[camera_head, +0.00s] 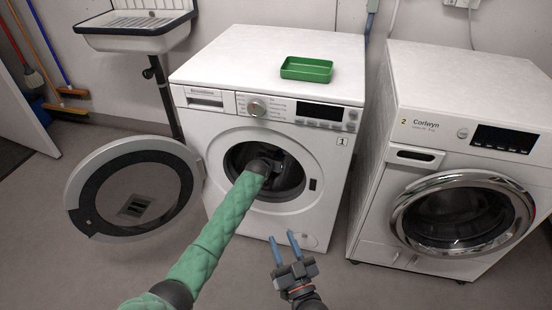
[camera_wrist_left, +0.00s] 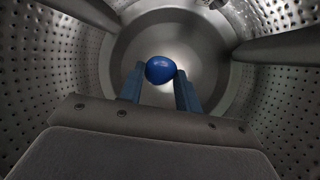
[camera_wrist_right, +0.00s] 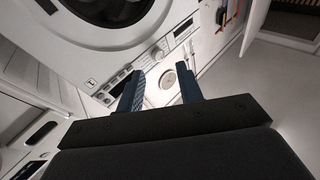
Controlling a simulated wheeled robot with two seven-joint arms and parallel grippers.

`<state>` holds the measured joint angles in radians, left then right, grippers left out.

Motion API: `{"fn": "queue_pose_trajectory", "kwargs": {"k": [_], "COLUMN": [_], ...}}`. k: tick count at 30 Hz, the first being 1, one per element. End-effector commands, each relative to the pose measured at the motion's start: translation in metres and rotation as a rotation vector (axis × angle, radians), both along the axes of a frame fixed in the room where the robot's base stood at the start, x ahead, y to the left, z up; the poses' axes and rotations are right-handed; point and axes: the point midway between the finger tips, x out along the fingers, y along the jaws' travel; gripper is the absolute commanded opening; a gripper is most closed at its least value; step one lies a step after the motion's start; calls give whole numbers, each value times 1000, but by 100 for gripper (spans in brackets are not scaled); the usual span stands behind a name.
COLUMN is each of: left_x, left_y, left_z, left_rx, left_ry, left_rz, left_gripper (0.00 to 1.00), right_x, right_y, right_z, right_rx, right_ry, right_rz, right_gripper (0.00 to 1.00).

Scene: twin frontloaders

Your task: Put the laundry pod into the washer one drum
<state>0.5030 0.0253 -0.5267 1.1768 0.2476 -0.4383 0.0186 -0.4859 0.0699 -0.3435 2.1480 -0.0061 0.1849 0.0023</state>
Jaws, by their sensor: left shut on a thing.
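The laundry pod (camera_wrist_left: 160,70) is a small blue rounded thing in the left wrist view. My left gripper (camera_wrist_left: 160,84) is shut on it, with one finger on each side. It holds the pod inside the perforated metal drum (camera_wrist_left: 65,75) of washer one. In the head view, my left arm reaches through the open doorway of washer one (camera_head: 215,140), marked 1, and the drum opening (camera_head: 293,178) shows around the wrist. My left fingers and the pod are hidden there. My right gripper (camera_head: 284,252) is open and empty, low in front of washer one.
Washer one's round door (camera_head: 150,225) stands open to the left. A green tray (camera_head: 306,62) sits on top of washer one. Washer two (camera_head: 455,120), marked 2, stands at right with its round door (camera_head: 462,212) shut. A sink (camera_head: 135,28) is at the back left.

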Motion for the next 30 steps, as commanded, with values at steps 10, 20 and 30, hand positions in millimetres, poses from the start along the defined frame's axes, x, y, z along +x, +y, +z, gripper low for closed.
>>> {"fn": "queue_pose_trajectory", "kwargs": {"k": [10, 20, 30], "left_x": [5, 7, 7], "left_y": [-2, -4, -3], "left_z": [-2, -3, -3], "left_rx": [0, 0, 0], "left_ry": [-1, 0, 0], "left_rz": [0, 0, 0], "left_gripper": [12, 12, 12], "right_x": [-8, -6, -8], "right_y": [-3, -4, -4], "right_z": [38, 65, 66], "right_rx": [33, 49, 51], "right_ry": [-123, -204, -205], "right_rz": [-9, -12, -11], "right_gripper": [36, 36, 36]}}
